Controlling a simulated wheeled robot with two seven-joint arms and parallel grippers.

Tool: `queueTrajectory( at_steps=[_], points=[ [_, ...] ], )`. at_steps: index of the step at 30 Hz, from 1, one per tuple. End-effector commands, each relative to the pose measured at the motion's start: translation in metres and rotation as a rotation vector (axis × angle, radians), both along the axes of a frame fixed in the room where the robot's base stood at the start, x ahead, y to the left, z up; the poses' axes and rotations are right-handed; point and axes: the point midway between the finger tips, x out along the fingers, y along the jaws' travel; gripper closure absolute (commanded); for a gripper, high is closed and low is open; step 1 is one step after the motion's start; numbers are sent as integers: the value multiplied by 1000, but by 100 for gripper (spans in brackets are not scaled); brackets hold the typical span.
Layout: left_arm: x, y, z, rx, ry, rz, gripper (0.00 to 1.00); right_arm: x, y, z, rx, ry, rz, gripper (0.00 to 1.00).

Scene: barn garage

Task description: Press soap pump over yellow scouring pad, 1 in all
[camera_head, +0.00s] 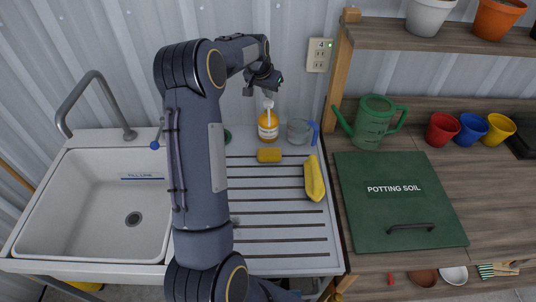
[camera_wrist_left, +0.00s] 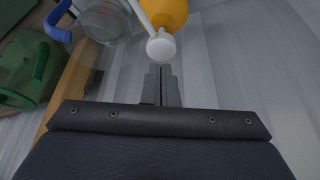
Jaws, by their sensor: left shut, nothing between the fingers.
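The soap bottle (camera_head: 268,128), orange with a white pump (camera_head: 268,104), stands upright at the back of the ribbed drainboard. In the left wrist view the pump's round white head (camera_wrist_left: 161,47) is just beyond my fingertips, with the orange bottle (camera_wrist_left: 166,12) behind it. The yellow scouring pad (camera_head: 268,155) lies flat on the drainboard just in front of the bottle. My left gripper (camera_head: 263,91) is shut and empty, close above the pump; the wrist view shows its fingertips (camera_wrist_left: 160,72) together. I cannot tell whether they touch the pump. My right gripper is not in view.
A clear measuring cup (camera_head: 298,131) with a blue handle stands right of the bottle. The white sink (camera_head: 95,205) is left. A green watering can (camera_head: 371,122) stands on the wooden bench.

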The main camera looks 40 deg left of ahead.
Motion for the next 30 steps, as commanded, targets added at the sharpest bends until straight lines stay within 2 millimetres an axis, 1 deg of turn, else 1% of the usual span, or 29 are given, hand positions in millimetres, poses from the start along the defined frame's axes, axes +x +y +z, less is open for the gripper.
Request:
queueTrajectory(
  at_steps=[5,30],
  points=[
    [0,0,-3,0,0,0,100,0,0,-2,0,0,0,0],
    [-1,0,-34,-2,4,0,100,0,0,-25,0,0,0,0]
  ],
)
